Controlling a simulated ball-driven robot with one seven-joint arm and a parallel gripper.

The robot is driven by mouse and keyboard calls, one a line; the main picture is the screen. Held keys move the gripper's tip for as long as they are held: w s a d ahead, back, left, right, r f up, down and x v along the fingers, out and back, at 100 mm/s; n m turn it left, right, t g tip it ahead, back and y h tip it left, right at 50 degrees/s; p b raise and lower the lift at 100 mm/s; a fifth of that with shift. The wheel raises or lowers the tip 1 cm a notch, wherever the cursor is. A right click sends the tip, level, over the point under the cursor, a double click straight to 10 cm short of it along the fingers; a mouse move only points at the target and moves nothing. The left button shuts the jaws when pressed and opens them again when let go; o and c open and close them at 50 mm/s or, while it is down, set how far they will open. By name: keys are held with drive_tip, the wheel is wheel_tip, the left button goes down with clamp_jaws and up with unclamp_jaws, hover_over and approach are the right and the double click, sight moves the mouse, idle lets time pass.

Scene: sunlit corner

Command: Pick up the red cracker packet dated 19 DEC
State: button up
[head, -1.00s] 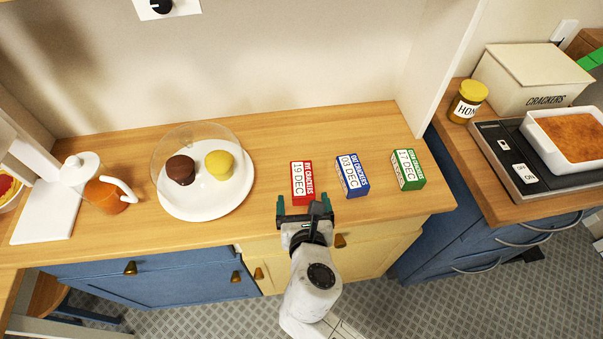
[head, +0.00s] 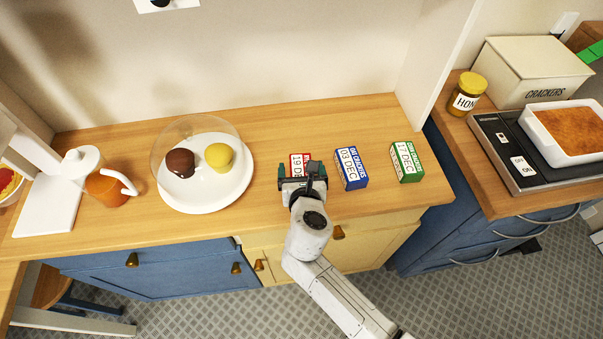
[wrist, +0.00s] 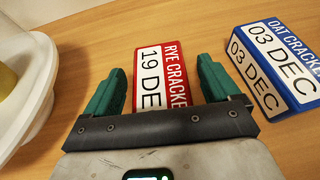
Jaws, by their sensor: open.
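The red cracker packet (head: 297,160) lies on the wooden counter, partly covered by my gripper in the head view. In the wrist view the red packet (wrist: 150,65) shows "RYE CRACKE" and "19 DE"; its near end is hidden by the gripper. My gripper (wrist: 162,85) is open, with one green finger on each side of the red packet and a gap on both sides. In the head view my gripper (head: 303,172) is over the packet's near part. I cannot tell how high the fingertips are above the counter.
A blue packet (head: 350,169) dated 03 DEC stands close on the right, with a green packet (head: 406,162) dated 17 DEC beyond it. A white plate (head: 205,199) with two cakes under a clear dome is on the left. The counter behind the packets is clear.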

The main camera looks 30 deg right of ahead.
drive_tip(key=c, duration=1.2)
drive_tip(key=shift+o, duration=0.2)
drive_tip(key=shift+r, duration=0.1)
